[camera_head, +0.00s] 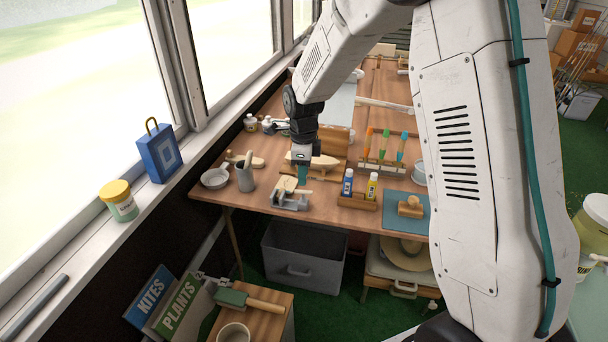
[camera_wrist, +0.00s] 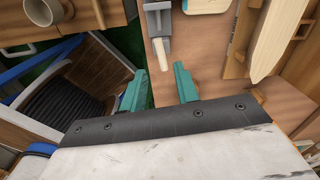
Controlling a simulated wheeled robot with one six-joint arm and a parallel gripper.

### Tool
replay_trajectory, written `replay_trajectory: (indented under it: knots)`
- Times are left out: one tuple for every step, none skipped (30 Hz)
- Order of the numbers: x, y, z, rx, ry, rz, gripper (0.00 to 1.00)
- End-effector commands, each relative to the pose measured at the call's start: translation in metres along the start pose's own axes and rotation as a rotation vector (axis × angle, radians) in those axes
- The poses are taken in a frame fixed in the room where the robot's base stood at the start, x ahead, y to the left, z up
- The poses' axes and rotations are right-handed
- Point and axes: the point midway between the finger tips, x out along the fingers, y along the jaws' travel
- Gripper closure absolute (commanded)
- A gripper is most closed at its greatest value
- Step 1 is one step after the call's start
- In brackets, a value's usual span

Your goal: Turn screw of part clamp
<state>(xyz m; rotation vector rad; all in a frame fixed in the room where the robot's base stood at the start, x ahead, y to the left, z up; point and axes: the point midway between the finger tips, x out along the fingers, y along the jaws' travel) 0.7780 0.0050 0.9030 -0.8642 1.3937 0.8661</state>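The part clamp (camera_head: 290,202) is a small grey metal vise near the front edge of the wooden workbench. In the wrist view, the clamp (camera_wrist: 158,22) is at the top, and its pale screw handle (camera_wrist: 162,54) points down toward the gap between my fingers. My gripper (camera_head: 303,182) is above and just behind the clamp in the head view. In the wrist view, my gripper (camera_wrist: 160,72) has its two teal fingers apart with nothing held between them. The handle's end lies close to the gap; I cannot tell its depth relative to the fingertips.
A wooden hull-shaped piece (camera_wrist: 276,40) lies right of my fingers. On the bench (camera_head: 220,195), a grey cup (camera_head: 245,178) stands left of the clamp and a wooden holder with two bottles (camera_head: 358,201) stands right. A grey bin (camera_head: 302,252) is below the bench.

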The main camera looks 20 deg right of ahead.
Motion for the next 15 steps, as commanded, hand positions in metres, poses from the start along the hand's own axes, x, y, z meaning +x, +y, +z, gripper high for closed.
replay_trajectory:
  knots:
    - [0.0001, 0.0000, 0.0001, 0.000, 0.000, 0.000, 0.66]
    - [-0.0002, -0.0001, 0.0000, 0.000, 0.000, -0.001, 0.58]
    - [-0.0020, -0.0009, 0.0001, -0.001, -0.002, -0.004, 0.47]
    - [-0.0019, -0.0009, 0.0001, -0.011, -0.002, -0.003, 0.38]
    - [-0.0022, -0.0010, 0.0001, -0.027, -0.002, -0.004, 0.30]
    - [-0.0028, -0.0012, 0.0002, -0.061, -0.002, -0.004, 0.23]
    - [-0.0032, -0.0013, 0.0002, -0.095, -0.002, -0.004, 0.23]
    - [-0.0037, -0.0014, 0.0002, -0.138, -0.002, -0.005, 0.23]
    - [-0.0044, -0.0016, 0.0002, -0.207, -0.002, -0.005, 0.23]
    - [-0.0049, -0.0018, 0.0002, -0.266, -0.002, -0.005, 0.23]
    - [-0.0055, -0.0019, 0.0002, -0.331, -0.002, -0.006, 0.23]
    - [-0.0061, -0.0020, 0.0002, -0.422, -0.002, -0.006, 0.23]
    - [-0.0066, -0.0022, 0.0001, -0.493, -0.002, -0.006, 0.23]
    - [-0.0071, -0.0023, 0.0001, -0.564, -0.001, -0.006, 0.23]
    - [-0.0076, -0.0024, 0.0001, -0.658, -0.001, -0.006, 0.23]
